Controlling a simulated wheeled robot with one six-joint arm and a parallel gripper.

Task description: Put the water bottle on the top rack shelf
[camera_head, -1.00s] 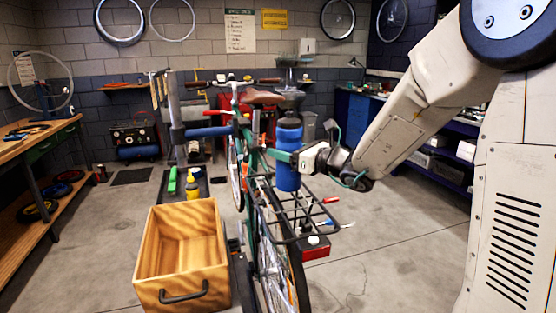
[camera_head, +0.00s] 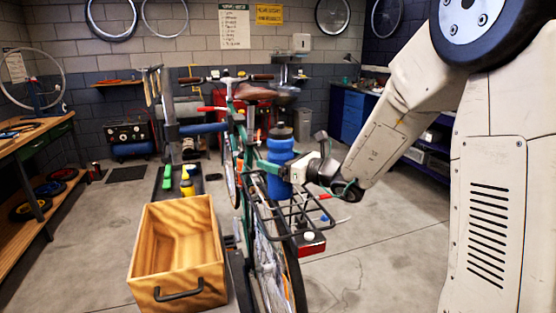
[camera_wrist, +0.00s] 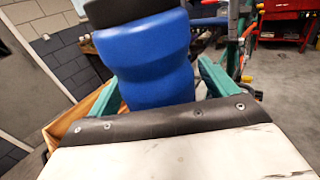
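The blue water bottle (camera_head: 280,158) with a dark cap is upright in the head view, just above the bicycle's black rear rack. In the wrist view the bottle (camera_wrist: 148,55) fills the space between the two green fingers. My gripper (camera_head: 283,168) reaches in from the right with its fingers around the bottle; it also shows in the wrist view (camera_wrist: 160,85). The gripper appears shut on the bottle. Whether the bottle's base touches the rack (camera_head: 262,212) cannot be told. No shelf is clearly identifiable as the top rack shelf.
A wooden crate (camera_head: 140,262) stands at the lower left beside the green bicycle (camera_head: 235,122). A tool tray (camera_head: 161,199) holds a yellow bottle (camera_head: 187,184). A wooden workbench (camera_head: 25,138) is at the left. Floor is open at the right (camera_head: 385,235).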

